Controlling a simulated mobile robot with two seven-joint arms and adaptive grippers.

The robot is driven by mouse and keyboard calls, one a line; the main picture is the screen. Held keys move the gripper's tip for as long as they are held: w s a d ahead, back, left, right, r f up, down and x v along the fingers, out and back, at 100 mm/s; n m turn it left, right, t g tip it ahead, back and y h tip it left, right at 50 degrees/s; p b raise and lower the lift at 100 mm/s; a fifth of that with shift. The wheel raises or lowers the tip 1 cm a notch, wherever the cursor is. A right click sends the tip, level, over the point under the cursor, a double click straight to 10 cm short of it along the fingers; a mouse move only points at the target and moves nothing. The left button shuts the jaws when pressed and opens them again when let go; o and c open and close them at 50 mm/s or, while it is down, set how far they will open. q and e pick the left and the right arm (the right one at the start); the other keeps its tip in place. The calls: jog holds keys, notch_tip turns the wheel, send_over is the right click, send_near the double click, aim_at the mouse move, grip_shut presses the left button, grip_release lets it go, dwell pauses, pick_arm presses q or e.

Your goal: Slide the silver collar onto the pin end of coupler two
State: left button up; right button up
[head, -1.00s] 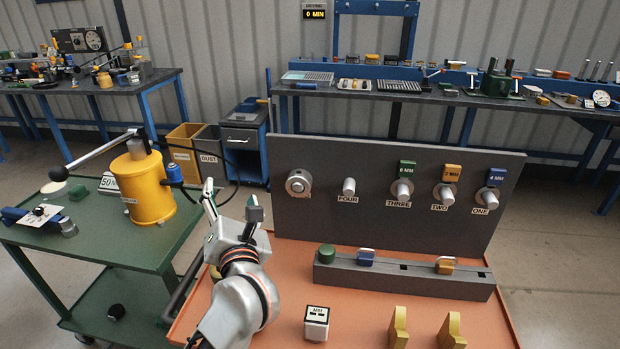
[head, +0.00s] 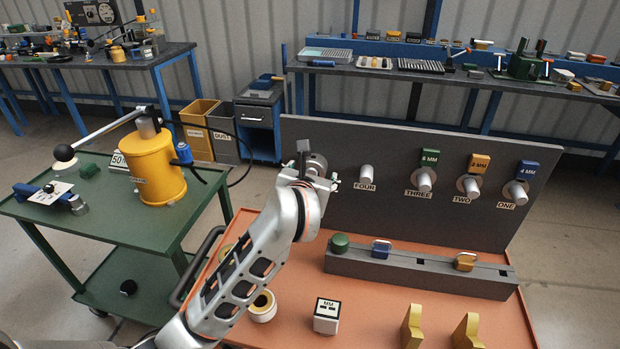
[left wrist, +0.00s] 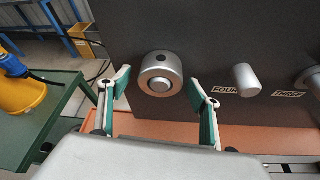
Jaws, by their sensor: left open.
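The silver collar (head: 316,162) sits at the far-left station of the dark upright panel. In the left wrist view the collar (left wrist: 161,72) is a thick round ring with a dark hole on top. My left gripper (head: 319,172) is open in front of it. Its green-padded fingers (left wrist: 164,92) stand either side of the collar, and I see gaps on both sides. My right gripper is not in view.
Coupler four (head: 366,177) is a bare pin to the right of the collar. Couplers three (head: 425,181) and one (head: 518,191) stand beside coupler two. A grey slotted rail (head: 420,268), a white MM block (head: 326,316) and yellow stands (head: 412,327) are on the orange table.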

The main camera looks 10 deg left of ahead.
pick_arm(q)
jog(key=shift+w+f, duration=0.15)
jog(key=shift+w, duration=0.25)
jog(key=c, duration=1.4)
jog(key=o, duration=0.7)
jog(key=c, duration=0.6)
jog(key=s+p, duration=0.2)
jog(key=s, duration=0.4)
jog(key=shift+c, duration=0.2)
